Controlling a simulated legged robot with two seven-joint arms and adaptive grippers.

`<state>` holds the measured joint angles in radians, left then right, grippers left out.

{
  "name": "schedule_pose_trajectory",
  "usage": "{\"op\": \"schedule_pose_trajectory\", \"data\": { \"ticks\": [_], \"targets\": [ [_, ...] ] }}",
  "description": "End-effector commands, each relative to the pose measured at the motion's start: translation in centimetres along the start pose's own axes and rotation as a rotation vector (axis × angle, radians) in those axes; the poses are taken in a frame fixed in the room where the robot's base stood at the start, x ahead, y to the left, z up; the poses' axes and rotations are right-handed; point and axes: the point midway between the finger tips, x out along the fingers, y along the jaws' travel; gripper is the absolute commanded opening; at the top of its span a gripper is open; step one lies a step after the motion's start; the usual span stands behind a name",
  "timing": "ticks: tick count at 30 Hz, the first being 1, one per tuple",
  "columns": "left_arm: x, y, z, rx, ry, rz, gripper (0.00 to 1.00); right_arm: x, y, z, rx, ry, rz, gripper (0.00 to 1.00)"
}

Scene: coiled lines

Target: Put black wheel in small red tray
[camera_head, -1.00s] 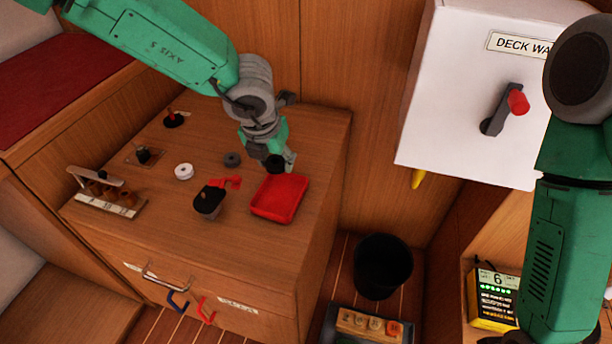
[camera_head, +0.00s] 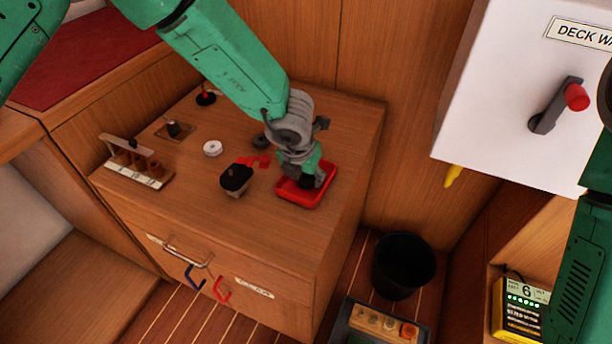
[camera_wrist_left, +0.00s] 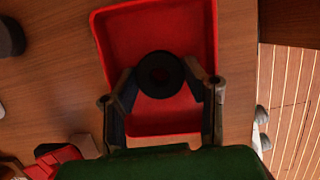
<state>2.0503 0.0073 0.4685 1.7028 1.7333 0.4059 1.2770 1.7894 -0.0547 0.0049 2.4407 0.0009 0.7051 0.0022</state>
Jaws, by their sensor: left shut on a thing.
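The small red tray (camera_head: 292,197) lies on the wooden cabinet top, near its right side. My left gripper (camera_head: 313,180) is over the tray, pointing down. The red floor of the tray (camera_wrist_left: 150,30) shows around the wheel. I cannot tell whether the wheel touches the tray floor. My right arm is at the right edge; its gripper is out of view.
A white wheel (camera_head: 212,148) and a dark grey wheel (camera_head: 260,141) lie on the cabinet top. A black-topped block (camera_head: 236,179) stands left of the tray, near red pieces (camera_head: 254,160). A rack (camera_head: 137,165) is at left. A black bin (camera_head: 403,264) stands on the floor.

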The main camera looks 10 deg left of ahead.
Motion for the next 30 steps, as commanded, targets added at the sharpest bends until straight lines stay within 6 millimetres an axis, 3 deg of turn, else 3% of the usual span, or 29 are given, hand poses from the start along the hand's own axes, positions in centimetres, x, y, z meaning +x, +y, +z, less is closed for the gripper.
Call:
{"op": "schedule_pose_trajectory", "data": {
  "ticks": [3, 4, 13, 17, 30],
  "targets": [
    [0.4, 0.0, -0.1, 0.0, 0.001, 0.0, 0.11, 0.2, 0.0, 0.0, 0.0, 0.0, 0.0, 0.5],
    [0.3, 0.0, -0.1, 0.001, 0.001, 0.0, 0.48, 0.2, 0.0, 0.0, 0.0, 0.0, 0.0, 0.5],
    [0.2, -0.1, -0.1, 0.001, 0.002, -0.001, 0.48, 0.1, 0.0, 0.0, 0.0, 0.0, 0.0, 0.5],
    [-1.0, 0.0, 0.0, 0.0, 0.001, -0.001, 0.48, -0.3, 0.0, 0.0, 0.0, 0.0, 0.0, 0.5],
    [-9.9, 0.0, 0.1, -0.001, -0.001, -0.001, 0.48, -2.4, 0.0, -0.1, 0.0, 0.0, 0.0, 0.5]
  ]
}}
